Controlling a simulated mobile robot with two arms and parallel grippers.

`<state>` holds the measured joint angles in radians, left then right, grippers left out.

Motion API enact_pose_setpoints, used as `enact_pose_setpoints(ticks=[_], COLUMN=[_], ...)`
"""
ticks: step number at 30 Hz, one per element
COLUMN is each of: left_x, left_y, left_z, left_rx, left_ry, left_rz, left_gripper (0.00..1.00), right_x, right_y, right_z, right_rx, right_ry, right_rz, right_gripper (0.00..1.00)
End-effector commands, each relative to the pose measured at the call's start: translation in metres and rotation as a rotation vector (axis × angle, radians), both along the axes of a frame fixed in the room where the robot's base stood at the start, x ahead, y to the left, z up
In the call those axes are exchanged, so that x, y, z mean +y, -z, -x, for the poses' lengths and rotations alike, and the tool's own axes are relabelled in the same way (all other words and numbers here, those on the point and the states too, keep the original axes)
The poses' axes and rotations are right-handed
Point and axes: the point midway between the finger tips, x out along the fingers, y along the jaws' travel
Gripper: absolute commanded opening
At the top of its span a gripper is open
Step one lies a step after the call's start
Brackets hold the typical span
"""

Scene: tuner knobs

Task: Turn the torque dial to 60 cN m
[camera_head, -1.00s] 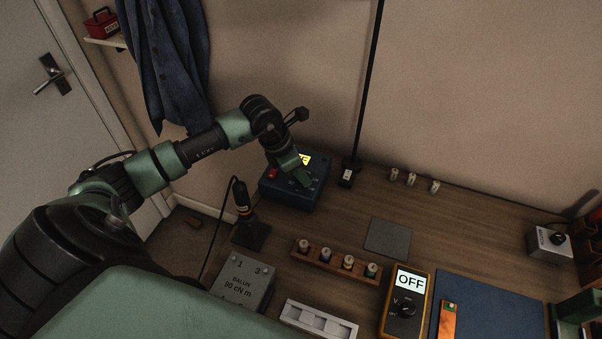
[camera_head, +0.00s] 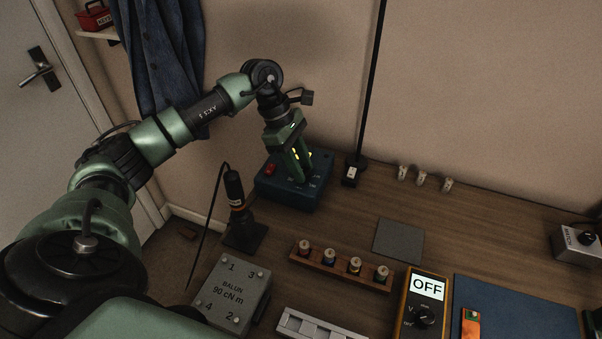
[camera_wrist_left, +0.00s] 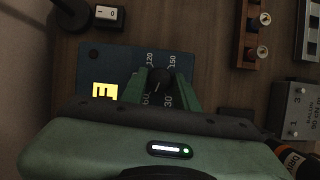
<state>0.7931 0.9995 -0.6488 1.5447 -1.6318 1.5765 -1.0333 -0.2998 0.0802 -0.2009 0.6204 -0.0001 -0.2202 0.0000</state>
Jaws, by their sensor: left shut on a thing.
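The blue torque unit (camera_head: 318,166) stands at the back left of the bench, with a red switch (camera_head: 270,170) on its top. My left gripper (camera_head: 300,178) points down onto the unit and hides the dial in the head view. In the left wrist view the black dial knob (camera_wrist_left: 160,77) sits between my two green fingers, which are shut on it. The labels 120, 150 and 30 show around it; another label is partly covered. Its pointer's exact setting cannot be read. The lit yellow display (camera_wrist_left: 104,92) is partly visible. My right gripper is not in view.
A power screwdriver (camera_head: 236,190) stands upright left of the unit. A grey box marked "BALUN 90 cN m" (camera_head: 235,290), a wooden rack of spools (camera_head: 340,266) and a yellow meter reading OFF (camera_head: 424,305) lie nearer. The bench right of the unit is mostly clear.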

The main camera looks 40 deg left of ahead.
Motion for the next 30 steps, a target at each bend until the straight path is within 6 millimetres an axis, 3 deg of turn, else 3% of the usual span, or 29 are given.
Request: enact_pose_setpoints(ticks=[12,29,30], left_x=[-0.001,-0.001,-0.001], left_y=[0.0,0.0,0.0], left_z=[-0.002,-0.002,-0.001], left_rx=[-0.004,-0.001,-0.001], left_ry=[0.187,0.213,0.213], left_rz=[0.001,0.001,0.001], left_gripper=[0.0,0.0,0.41], right_x=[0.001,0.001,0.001], right_y=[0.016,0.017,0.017], right_z=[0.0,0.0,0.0], right_rx=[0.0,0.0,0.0], right_ry=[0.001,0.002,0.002], right_rz=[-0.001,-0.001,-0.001], right_gripper=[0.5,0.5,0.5])
